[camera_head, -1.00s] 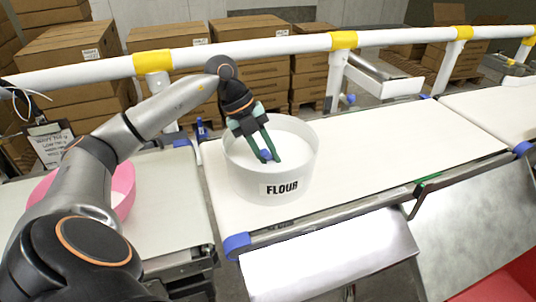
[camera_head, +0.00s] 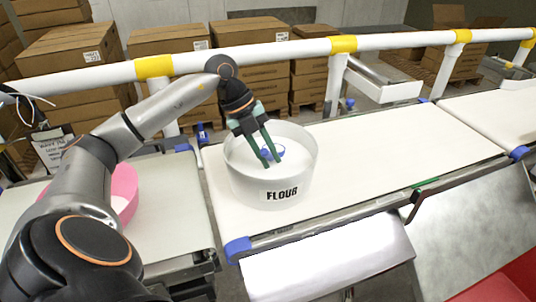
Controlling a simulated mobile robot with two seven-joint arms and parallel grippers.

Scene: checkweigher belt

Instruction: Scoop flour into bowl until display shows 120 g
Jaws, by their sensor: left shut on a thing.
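A white tub labelled FLOUR (camera_head: 247,186) stands on the white belt, with white flour (camera_head: 292,138) inside. My left gripper (camera_head: 271,160) reaches down into the tub from above. It is shut on a small blue scoop (camera_head: 278,150), only partly visible between and beside the green fingers. A pink bowl (camera_head: 124,190) stands on the left belt section, partly hidden behind my left arm. No weight display can be read in this view. My right gripper is not in view.
The white belt (camera_head: 400,138) right of the tub is clear. A white rail (camera_head: 290,50) with yellow bands runs behind it. A clipboard sign (camera_head: 52,148) stands at the left. Stacked cardboard boxes (camera_head: 70,50) fill the background.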

